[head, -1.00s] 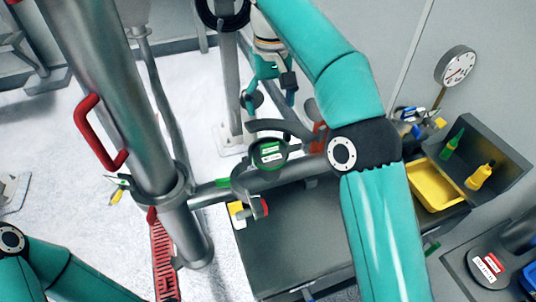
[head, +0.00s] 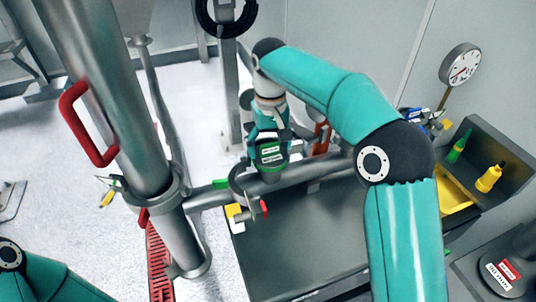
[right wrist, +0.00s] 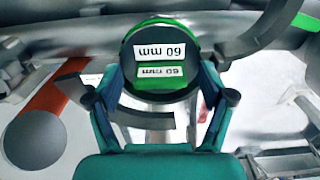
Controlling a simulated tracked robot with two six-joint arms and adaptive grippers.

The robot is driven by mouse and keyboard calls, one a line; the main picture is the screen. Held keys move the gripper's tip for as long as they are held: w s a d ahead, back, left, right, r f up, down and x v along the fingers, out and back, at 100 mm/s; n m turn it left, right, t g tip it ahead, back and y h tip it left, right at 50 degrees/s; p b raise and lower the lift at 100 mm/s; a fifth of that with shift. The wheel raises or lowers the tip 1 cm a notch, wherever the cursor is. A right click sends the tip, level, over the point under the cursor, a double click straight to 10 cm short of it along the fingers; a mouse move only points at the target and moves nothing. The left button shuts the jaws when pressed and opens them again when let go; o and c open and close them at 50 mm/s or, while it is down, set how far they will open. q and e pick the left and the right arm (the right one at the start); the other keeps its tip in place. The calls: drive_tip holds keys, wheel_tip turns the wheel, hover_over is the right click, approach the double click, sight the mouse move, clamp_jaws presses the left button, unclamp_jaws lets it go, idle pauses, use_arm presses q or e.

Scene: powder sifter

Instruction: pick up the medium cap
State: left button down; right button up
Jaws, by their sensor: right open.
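A round dark cap with a green rim and white "60 mm" label (head: 271,156) is at the pipe in the middle of the head view. I take it as the medium cap. It fills the upper middle of the right wrist view (right wrist: 160,48). My right gripper (head: 268,138) is at this cap. In the right wrist view my right gripper (right wrist: 160,97) is open, with one finger on each side of the cap's lower part. I cannot tell whether the fingers touch it. My left gripper is out of view; only my left arm shows.
A steel pipe (head: 322,168) runs behind a dark bench top (head: 300,240). An open clamp ring (head: 240,181) is beside the cap. A red-labelled dark round part (head: 500,276) is at lower right. A yellow tray (head: 455,193) and bottles are at right.

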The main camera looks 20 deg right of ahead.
drive_tip(key=c, duration=1.4)
drive_tip(key=shift+r, duration=0.1)
